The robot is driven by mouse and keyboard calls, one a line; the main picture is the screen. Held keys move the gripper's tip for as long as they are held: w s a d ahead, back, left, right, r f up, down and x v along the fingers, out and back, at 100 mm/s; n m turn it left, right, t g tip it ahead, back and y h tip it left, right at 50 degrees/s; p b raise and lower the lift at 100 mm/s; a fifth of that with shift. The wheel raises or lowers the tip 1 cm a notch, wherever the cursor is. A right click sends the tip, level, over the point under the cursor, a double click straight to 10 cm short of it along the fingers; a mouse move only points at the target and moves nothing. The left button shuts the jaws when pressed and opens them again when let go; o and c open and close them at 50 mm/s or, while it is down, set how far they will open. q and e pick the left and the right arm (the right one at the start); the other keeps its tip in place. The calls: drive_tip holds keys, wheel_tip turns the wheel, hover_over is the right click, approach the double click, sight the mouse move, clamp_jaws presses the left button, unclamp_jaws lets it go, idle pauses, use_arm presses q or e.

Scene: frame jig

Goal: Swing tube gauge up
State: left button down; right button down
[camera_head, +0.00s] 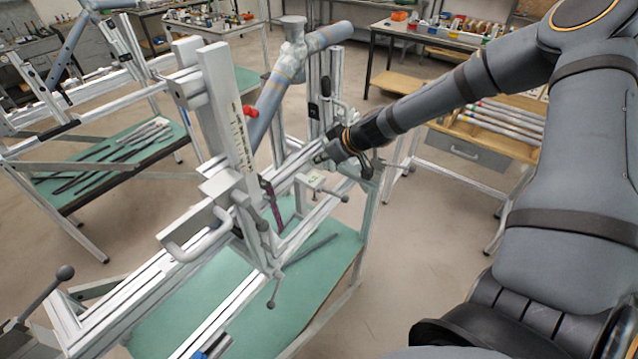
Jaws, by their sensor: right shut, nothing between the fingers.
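The frame jig (160,290), made of pale aluminium rails, stands on a green-topped bench. A tall upright plate (222,105) with scale marks and a red knob rises from its middle. I cannot tell for certain which part is the tube gauge. My right gripper (322,156) is shut and empty, just above and behind the bracket. Whether it touches the jig is unclear. A blue-grey tube joint (295,55) sits behind the upright. My left gripper is not in view.
A grey handle (195,240) and a black ball lever (65,273) stick out from the jig. A wooden-topped table (485,135) with tubes stands to the right. Another jig bench (110,160) is at the left.

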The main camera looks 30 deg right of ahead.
drive_tip(key=shift+w+a+r+b, duration=0.25)
drive_tip(key=shift+w+a+b, duration=0.05)
drive_tip(key=shift+w+b, duration=0.35)
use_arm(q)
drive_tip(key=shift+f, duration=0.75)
use_arm(e)
drive_tip(key=shift+w+a+r, duration=0.15)
drive_tip(key=shift+w+r, duration=0.15)
drive_tip(key=shift+w, duration=0.05)
drive_tip(key=shift+w+a+b, duration=0.1)
drive_tip(key=shift+w+b, duration=0.35)
drive_tip(key=shift+b, duration=0.05)
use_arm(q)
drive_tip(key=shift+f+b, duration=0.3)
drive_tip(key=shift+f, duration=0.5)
use_arm(e)
drive_tip(key=shift+w+a+r, duration=0.35)
drive_tip(key=shift+w, duration=0.25)
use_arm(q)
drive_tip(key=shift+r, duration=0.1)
